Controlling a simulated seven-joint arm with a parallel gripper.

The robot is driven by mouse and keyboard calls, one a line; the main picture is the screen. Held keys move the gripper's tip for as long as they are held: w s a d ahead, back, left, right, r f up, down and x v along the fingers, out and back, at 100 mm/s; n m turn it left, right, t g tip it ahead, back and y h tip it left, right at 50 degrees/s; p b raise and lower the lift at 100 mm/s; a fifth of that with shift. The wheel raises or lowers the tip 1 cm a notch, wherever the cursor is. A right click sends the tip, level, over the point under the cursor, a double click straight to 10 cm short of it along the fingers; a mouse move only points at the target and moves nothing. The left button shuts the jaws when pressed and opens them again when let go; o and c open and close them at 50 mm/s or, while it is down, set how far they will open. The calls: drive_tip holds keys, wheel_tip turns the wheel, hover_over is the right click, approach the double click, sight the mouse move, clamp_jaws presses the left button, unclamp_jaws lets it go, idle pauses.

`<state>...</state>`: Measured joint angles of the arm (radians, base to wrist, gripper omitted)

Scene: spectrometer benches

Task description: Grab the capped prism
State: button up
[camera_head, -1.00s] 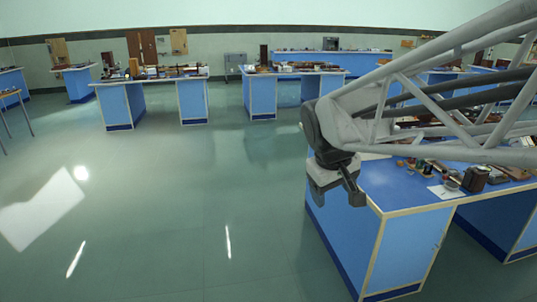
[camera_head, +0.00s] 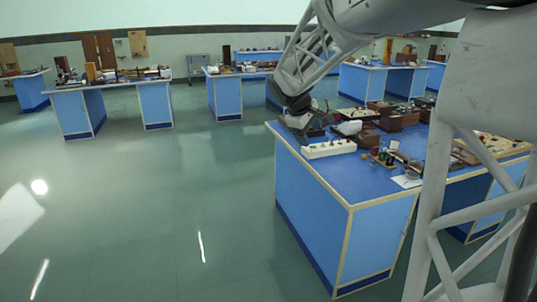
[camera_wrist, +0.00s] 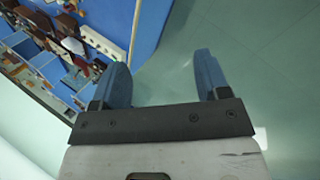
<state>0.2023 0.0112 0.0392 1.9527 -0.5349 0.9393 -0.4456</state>
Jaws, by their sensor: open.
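I cannot make out a capped prism for certain. Several small items (camera_head: 385,157), with green, yellow and dark parts, stand on the near blue bench (camera_head: 350,183), too small to tell apart. My gripper (camera_head: 300,130) is at the left edge of that bench, beside a white power strip (camera_head: 328,149), and its fingers are hard to see there. In the wrist view my gripper (camera_wrist: 160,65) has its two blue-grey fingers wide apart with nothing between them. Green floor shows beyond the fingers, with the bench edge at upper left.
Dark brown boxes (camera_head: 397,118) and a white paper (camera_head: 407,181) are on the near bench. My own arm covers its right part. Other blue benches (camera_head: 75,112) stand behind and to the left. The green floor (camera_head: 150,220) at left is clear.

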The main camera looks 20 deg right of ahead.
drive_tip(key=w+d+f+n+g+h, duration=0.1)
drive_tip(key=w+d+f+n+h, duration=0.15)
drive_tip(key=w+d+f, duration=0.75)
drive_tip(key=w+d+f+n+h, duration=0.1)
drive_tip(key=w+d+n+h, duration=0.15)
drive_tip(key=w+d, duration=1.45)
drive_tip(key=n+h, duration=0.3)
drive_tip(key=n, duration=0.4)
approach(374, 160)
drive_tip(key=d, duration=0.1)
drive_tip(key=d+f, duration=0.1)
drive_tip(key=shift+w+d+g, duration=0.3)
drive_tip(key=shift+w+g, duration=0.1)
drive_tip(key=shift+d+f, duration=0.2)
drive_tip(key=shift+d, duration=0.05)
drive_tip(key=shift+x, duration=1.2)
drive_tip(key=shift+d+f, duration=0.1)
drive_tip(key=shift+d, duration=0.1)
